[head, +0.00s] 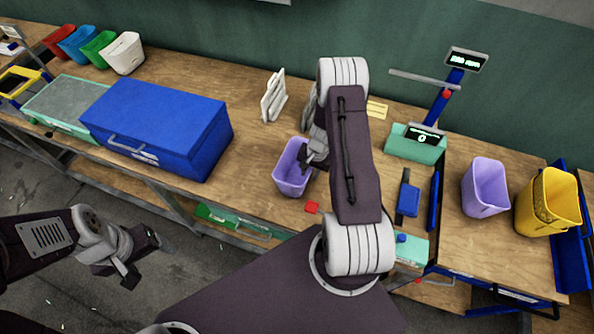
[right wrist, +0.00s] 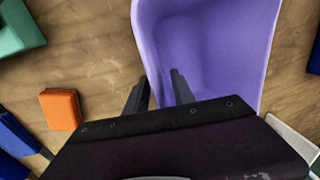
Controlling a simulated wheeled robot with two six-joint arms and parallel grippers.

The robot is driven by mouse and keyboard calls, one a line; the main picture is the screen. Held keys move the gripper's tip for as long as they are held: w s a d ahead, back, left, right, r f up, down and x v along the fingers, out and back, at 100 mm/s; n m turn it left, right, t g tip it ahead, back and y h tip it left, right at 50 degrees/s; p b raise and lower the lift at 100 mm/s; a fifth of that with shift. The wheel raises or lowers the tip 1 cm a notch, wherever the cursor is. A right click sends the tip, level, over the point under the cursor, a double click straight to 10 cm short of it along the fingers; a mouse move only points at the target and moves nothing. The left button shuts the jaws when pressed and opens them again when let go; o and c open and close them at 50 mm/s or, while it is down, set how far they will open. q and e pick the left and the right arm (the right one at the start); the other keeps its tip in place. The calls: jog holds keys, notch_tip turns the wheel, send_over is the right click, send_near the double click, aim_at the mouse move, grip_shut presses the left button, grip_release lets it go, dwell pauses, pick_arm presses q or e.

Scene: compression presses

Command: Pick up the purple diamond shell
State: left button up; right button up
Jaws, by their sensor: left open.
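A purple open-topped shell (head: 292,181) stands on the wooden bench in the middle of the head view. It fills the upper middle of the right wrist view (right wrist: 215,45). A second purple container (head: 484,190) stands on the right. I cannot make out a diamond mark on either. My right gripper (head: 308,164) is at the right rim of the middle shell in the head view. In the right wrist view, its fingers (right wrist: 159,93) are apart, one over the shell and one beside its edge; contact is unclear. My left gripper (head: 145,262) is open and empty, low at the left.
A large blue toolbox (head: 165,115) stands left of the middle shell. A yellow bin (head: 548,204) is at the far right. A green scale (head: 414,147) stands behind blue parts.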

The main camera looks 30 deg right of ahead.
jog(key=shift+w+f, duration=0.2)
jog(key=shift+f, duration=0.75)
grip_shut()
dwell(0.6)
